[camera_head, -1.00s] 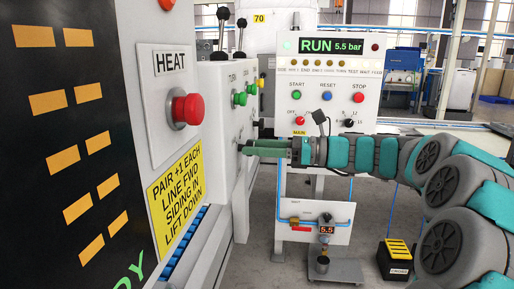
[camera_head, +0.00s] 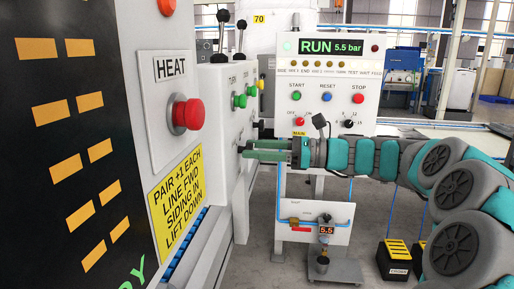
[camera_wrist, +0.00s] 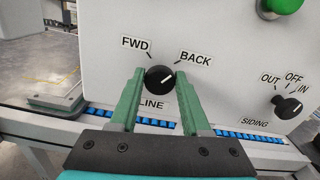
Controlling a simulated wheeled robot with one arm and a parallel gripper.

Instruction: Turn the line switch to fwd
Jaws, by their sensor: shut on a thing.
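The line switch (camera_wrist: 159,80) is a round black knob on a pale panel in the wrist view, labelled LINE below, with FWD at upper left and BACK at upper right. Its white mark points up and right, toward the BACK side. My gripper (camera_wrist: 156,76) has its green fingers on either side of the knob and is shut on it. In the head view my gripper (camera_head: 267,150) reaches left to the side panel (camera_head: 228,130); the knob cannot be made out there.
The siding switch (camera_wrist: 288,107) sits to the right, its mark toward IN. A green button (camera_wrist: 284,6) is above it. A yellow note (camera_head: 178,203) reads "PAIR +1 EACH, LINE FWD, SIDING IN, LIFT DOWN". A red HEAT button (camera_head: 186,114) and a control panel (camera_head: 335,75) are nearby.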

